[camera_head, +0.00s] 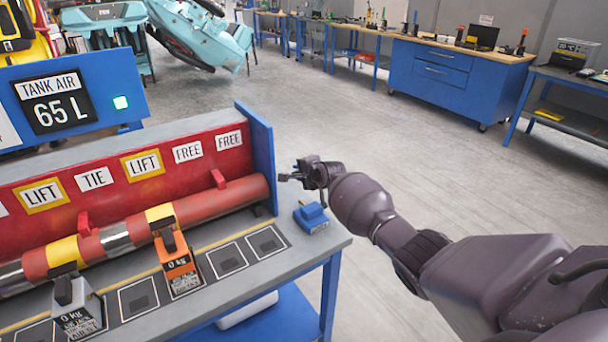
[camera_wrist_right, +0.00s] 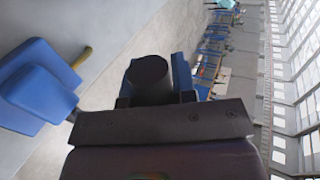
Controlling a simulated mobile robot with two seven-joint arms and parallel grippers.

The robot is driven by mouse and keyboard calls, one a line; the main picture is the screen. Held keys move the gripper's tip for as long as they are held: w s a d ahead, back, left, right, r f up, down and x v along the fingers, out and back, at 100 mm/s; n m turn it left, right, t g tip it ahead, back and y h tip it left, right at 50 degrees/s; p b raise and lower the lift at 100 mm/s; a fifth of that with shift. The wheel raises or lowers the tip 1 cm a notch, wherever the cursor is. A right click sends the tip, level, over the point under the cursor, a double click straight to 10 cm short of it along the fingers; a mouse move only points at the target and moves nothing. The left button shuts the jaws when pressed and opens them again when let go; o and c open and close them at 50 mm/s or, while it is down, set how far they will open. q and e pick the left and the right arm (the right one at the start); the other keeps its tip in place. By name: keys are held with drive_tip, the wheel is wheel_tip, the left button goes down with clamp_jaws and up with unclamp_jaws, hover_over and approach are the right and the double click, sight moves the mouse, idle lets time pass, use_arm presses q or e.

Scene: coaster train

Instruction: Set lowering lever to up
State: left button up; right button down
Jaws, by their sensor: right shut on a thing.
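My right gripper (camera_head: 303,176) is low beside the right end of the bench, just past the blue end plate. In the right wrist view a dark round grip (camera_wrist_right: 150,78) sits between its jaws, and they are shut on it. No label shows on this grip, so I cannot tell whether it is the lowering lever or which way it is set. A small blue block (camera_head: 311,217) is on the bench's right corner, just below the gripper. In the wrist view a blue box (camera_wrist_right: 30,95) with a yellow-tipped piece is at left. My left gripper is not in view.
The bench (camera_head: 335,240) carries a red panel, a red pipe (camera_head: 195,205), an orange weight (camera_head: 180,268) and a grey weight (camera_head: 78,305). A tank air display (camera_head: 54,112) reads 65 L. The floor to the right is clear up to the blue cabinets (camera_head: 430,80).

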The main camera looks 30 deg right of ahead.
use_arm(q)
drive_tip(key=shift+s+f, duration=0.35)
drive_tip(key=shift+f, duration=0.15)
use_arm(e)
drive_tip(key=shift+a+f, duration=0.15)
drive_tip(key=shift+f, duration=0.9)
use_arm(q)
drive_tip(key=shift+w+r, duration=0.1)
use_arm(e)
drive_tip(key=c, duration=0.9)
unclamp_jaws()
drive_tip(key=shift+c, duration=0.2)
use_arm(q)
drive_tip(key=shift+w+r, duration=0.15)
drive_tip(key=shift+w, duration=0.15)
use_arm(e)
drive_tip(key=shift+w+r, duration=0.1)
drive_tip(key=shift+r, duration=0.15)
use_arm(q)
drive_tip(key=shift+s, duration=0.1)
use_arm(e)
drive_tip(key=shift+w+r, duration=0.1)
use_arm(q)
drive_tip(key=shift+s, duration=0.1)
use_arm(e)
drive_tip(key=shift+r, duration=0.1)
